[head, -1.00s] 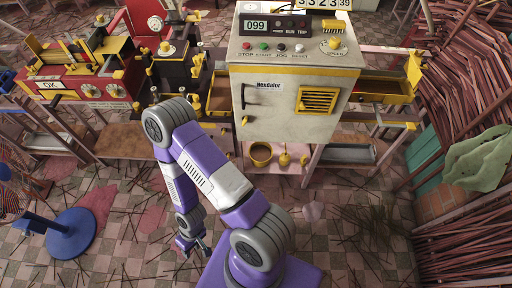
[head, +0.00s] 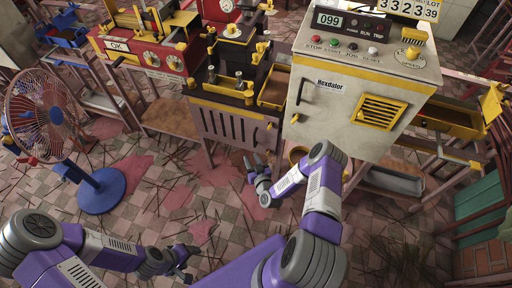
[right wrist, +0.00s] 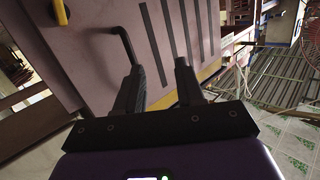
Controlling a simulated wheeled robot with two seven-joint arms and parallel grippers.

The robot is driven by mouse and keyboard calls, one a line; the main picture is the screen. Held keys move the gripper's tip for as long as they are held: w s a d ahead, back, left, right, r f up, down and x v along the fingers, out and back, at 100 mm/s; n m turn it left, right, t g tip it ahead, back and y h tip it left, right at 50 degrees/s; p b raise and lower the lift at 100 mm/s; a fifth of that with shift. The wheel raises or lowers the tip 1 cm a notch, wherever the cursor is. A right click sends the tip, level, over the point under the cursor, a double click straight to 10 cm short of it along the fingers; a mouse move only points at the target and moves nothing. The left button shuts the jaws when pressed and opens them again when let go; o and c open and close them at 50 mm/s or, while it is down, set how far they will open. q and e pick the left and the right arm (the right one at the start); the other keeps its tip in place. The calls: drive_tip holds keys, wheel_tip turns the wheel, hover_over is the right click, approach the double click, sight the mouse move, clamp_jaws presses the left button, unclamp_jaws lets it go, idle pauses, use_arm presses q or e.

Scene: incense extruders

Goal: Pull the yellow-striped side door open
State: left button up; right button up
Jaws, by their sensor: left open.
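The side door (head: 228,124) is a grey-mauve panel with dark vertical slots and yellow edging, under the black extruder in the head view. It looks shut. Its slotted face (right wrist: 165,40) fills much of the right wrist view. A black bar handle (head: 255,136) is near its right edge; the handle also shows in the right wrist view (right wrist: 122,45), left of the fingertips. My right gripper (head: 255,160) is open and empty, close in front of the door's lower right part, with its fingers (right wrist: 158,68) apart. My left gripper (head: 192,262) is open and empty above the floor, away from the door.
The white Hexdator cabinet (head: 335,105) with its own dark handle stands right of the door. A red machine (head: 150,50) is at the left, above a wooden shelf (head: 170,118). A fan (head: 50,120) on a blue base stands at far left. The stick-littered floor before the door is open.

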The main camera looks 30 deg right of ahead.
drive_tip(key=w+d+t+h+b, duration=0.1)
drive_tip(key=w+d+h+b, duration=0.1)
drive_tip(key=w+d, duration=0.3)
drive_tip(key=shift+w+d+r+b, duration=0.15)
drive_tip(key=shift+w+d+b, duration=0.25)
drive_tip(key=shift+w, duration=0.35)
clamp_jaws()
